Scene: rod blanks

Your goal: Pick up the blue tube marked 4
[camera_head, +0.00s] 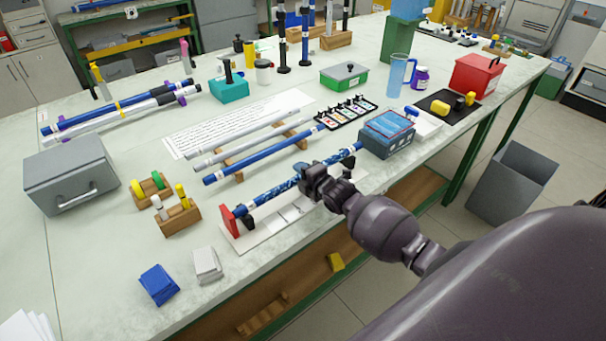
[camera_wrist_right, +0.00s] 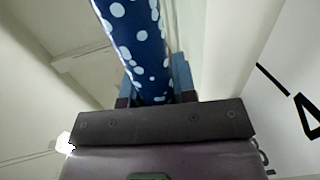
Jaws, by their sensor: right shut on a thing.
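A blue tube with light spots (camera_head: 272,194) lies along a white board with a red end stop (camera_head: 229,221) near the table's front edge. My right gripper (camera_head: 313,181) is shut on this spotted tube, toward its right end. In the right wrist view the spotted tube (camera_wrist_right: 138,42) runs up from between the fingers (camera_wrist_right: 157,95). Part of a black mark like a 4 shows on a white surface at the right there. A plain blue tube (camera_head: 258,154) lies behind on wooden rests beside white tubes; no number is readable on either blue tube. My left gripper is out of view.
A blue-grey box (camera_head: 387,134) stands close behind and right of my right gripper. Small wooden blocks with pegs (camera_head: 177,216) and a grey box (camera_head: 70,173) stand at the left. A blue block (camera_head: 158,284) and a grey block (camera_head: 206,265) lie at the front left.

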